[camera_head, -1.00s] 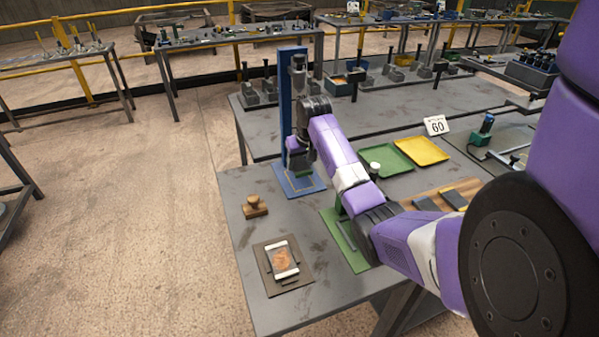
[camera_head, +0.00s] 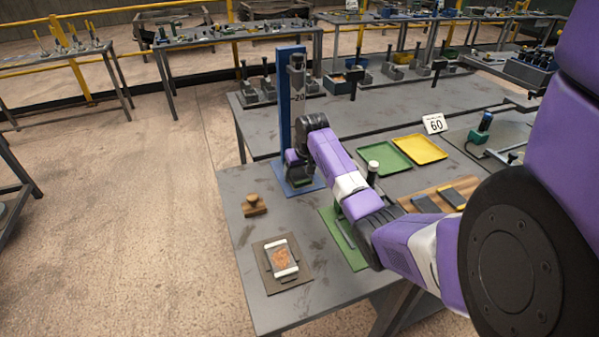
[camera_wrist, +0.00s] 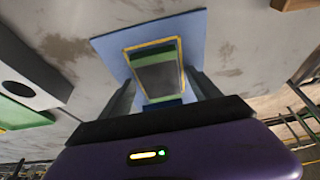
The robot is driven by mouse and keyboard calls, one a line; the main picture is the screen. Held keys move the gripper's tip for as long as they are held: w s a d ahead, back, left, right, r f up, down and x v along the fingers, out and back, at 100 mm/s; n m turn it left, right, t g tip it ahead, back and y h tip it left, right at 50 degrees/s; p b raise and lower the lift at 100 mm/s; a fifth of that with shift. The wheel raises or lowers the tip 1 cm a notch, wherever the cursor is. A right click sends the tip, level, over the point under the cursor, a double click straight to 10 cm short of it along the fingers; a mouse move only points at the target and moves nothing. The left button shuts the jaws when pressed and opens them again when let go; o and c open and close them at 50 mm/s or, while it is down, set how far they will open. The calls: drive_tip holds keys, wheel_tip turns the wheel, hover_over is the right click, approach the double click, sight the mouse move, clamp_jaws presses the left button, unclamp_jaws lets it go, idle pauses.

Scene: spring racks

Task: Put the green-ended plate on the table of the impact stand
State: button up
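The impact stand (camera_head: 285,95) is a tall blue column marked 20, with a blue base on the near table. My gripper (camera_wrist: 162,82) points down at this base, its two dark fingers on either side of the green-ended plate.
A wooden stamp-like block (camera_head: 254,206) and a brown mat (camera_head: 301,273) with a white-ended plate are at the front left. A green mat (camera_head: 352,258) lies under my arm. Green (camera_head: 397,163) and yellow (camera_head: 419,150) trays and a 60 sign (camera_head: 434,124) are to the right.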

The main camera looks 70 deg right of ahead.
drive_tip(key=shift+r, duration=0.1)
drive_tip(key=v, duration=1.2)
idle(0.5)
